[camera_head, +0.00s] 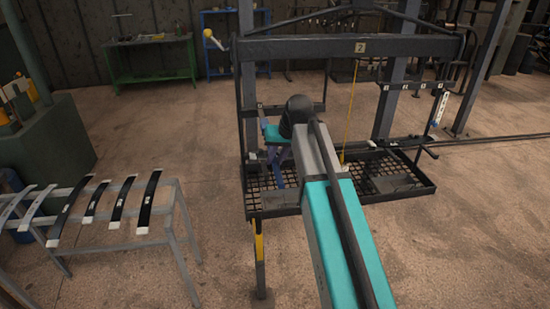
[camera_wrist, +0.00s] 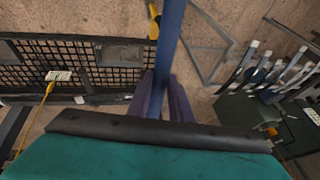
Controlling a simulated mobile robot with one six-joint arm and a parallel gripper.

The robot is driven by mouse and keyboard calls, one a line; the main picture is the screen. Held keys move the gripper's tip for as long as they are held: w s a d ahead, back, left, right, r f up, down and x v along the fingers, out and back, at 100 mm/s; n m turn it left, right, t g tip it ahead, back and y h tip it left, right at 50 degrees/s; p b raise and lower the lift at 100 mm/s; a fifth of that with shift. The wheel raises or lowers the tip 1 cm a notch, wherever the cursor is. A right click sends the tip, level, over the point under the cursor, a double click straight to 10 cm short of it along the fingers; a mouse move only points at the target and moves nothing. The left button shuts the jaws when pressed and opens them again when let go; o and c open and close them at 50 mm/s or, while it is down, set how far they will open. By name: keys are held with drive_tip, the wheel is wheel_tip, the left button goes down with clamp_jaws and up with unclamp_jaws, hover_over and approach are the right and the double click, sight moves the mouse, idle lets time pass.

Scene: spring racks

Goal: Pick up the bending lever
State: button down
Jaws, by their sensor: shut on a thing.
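My gripper (camera_wrist: 163,90) is in the lower middle of the wrist view, with its two purple-blue fingers pointing away from the camera. They are shut on a long blue bar, which I take to be the bending lever (camera_wrist: 170,38). The bar runs from between the fingers to the top edge of that view. In the head view my arm reaches into the dark rack frame and largely hides the gripper. Some blue parts show below the wrist (camera_head: 282,168), but I cannot separate fingers from lever there.
The rack has a mesh tray (camera_head: 405,172) and a top beam (camera_head: 345,48) around my arm. A yellow-marked post (camera_head: 259,245) stands in front. A grey table (camera_head: 150,235) with several dark leaf springs is at left. The floor between (camera_head: 215,165) is clear.

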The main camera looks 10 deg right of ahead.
wheel_tip(320, 180, up, 4)
drive_tip(key=shift+w+f+p, duration=0.15)
drive_tip(key=shift+f+p, duration=0.05)
drive_tip(key=shift+p, duration=0.6)
drive_tip(key=shift+s+f, duration=0.1)
drive_tip(key=shift+s, duration=0.25)
drive_tip(key=s+r+b, duration=0.1)
drive_tip(key=s+b, duration=0.1)
drive_tip(key=s, duration=1.3)
drive_tip(key=shift+s+d+r+b, duration=0.2)
drive_tip(key=shift+s+b, duration=0.05)
drive_tip(key=shift+b, duration=0.15)
